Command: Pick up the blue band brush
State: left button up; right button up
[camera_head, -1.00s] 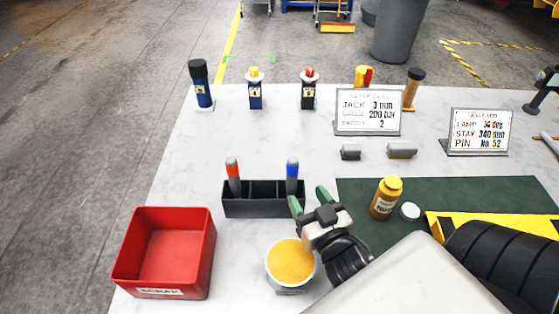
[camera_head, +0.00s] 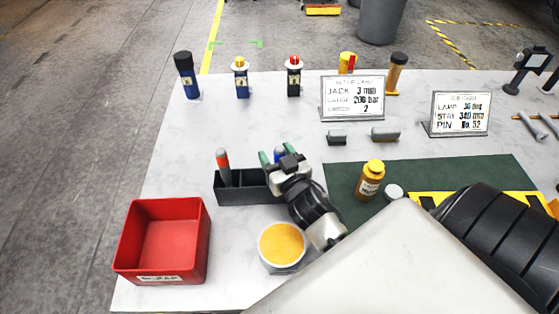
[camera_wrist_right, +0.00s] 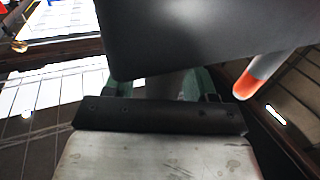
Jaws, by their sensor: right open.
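The blue band brush (camera_head: 279,152) stands in the right part of the black divided holder (camera_head: 243,194). Only its blue top shows; the rest is hidden behind my right gripper. My right gripper (camera_head: 276,157) is open, with its green fingers on either side of the blue top in the head view. I cannot tell whether they touch it. In the right wrist view the green fingers (camera_wrist_right: 158,84) flank a dim grey gap, and no blue is clear there. My left gripper is not in view.
A red scrap bin (camera_head: 205,235) stands left of a tin of yellow-orange stuff (camera_head: 282,246), close under my right arm. A brown bottle (camera_head: 370,182) stands on the green mat (camera_head: 450,174). Cards and several small items stand at the back.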

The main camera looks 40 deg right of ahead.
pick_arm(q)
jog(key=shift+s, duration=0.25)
pick_arm(e)
jog(key=shift+s, duration=0.1)
jog(key=shift+c, duration=1.4)
jog(key=c, duration=0.7)
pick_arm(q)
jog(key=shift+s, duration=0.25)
pick_arm(e)
jog(key=shift+c, duration=0.2)
jog(key=shift+r, duration=0.15)
